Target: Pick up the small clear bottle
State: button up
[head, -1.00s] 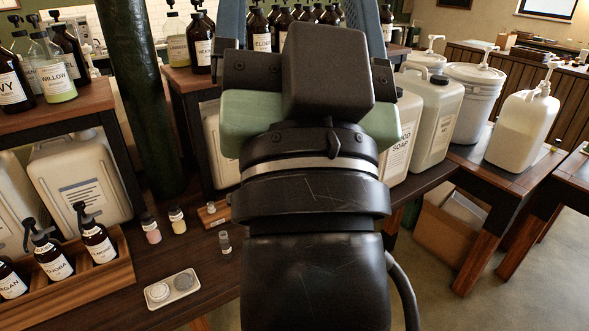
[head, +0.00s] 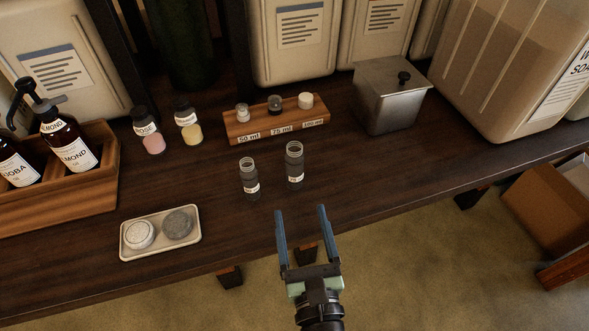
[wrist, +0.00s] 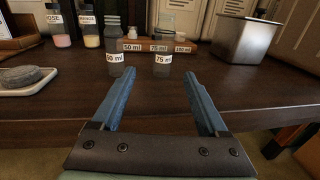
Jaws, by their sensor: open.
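Two small clear, open-topped bottles stand upright on the dark wooden table. The left, shorter one (head: 249,180) has a label that reads 50 ml in the wrist view (wrist: 115,66). The right, slightly taller one (head: 294,167) has a label that reads 75 in the wrist view (wrist: 163,66). My gripper (head: 301,212) is open and empty at the table's front edge, its blue fingers pointing towards the bottles. In the wrist view, the gripper (wrist: 159,80) has both bottles beyond its fingertips, the 50 ml one towards the left finger. Neither bottle is touched.
Behind the bottles is a wooden rack (head: 277,122) with stoppers and size labels. A tray (head: 160,250) with two round pieces lies left. Pink (head: 152,140) and yellow (head: 189,128) bottles stand back left. A metal box (head: 388,100) stands back right. The table between gripper and bottles is clear.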

aim_at(296, 177)
jog(key=w, duration=0.3)
jog(key=w+a, duration=0.1)
jog(key=w, duration=0.1)
jog(key=shift+w+r+p, duration=0.15)
jog(key=shift+w+p, duration=0.2)
jog(key=shift+w+a+r, duration=0.1)
jog(key=shift+w+r, duration=0.05)
jog(key=shift+w, duration=2.6)
grip_shut()
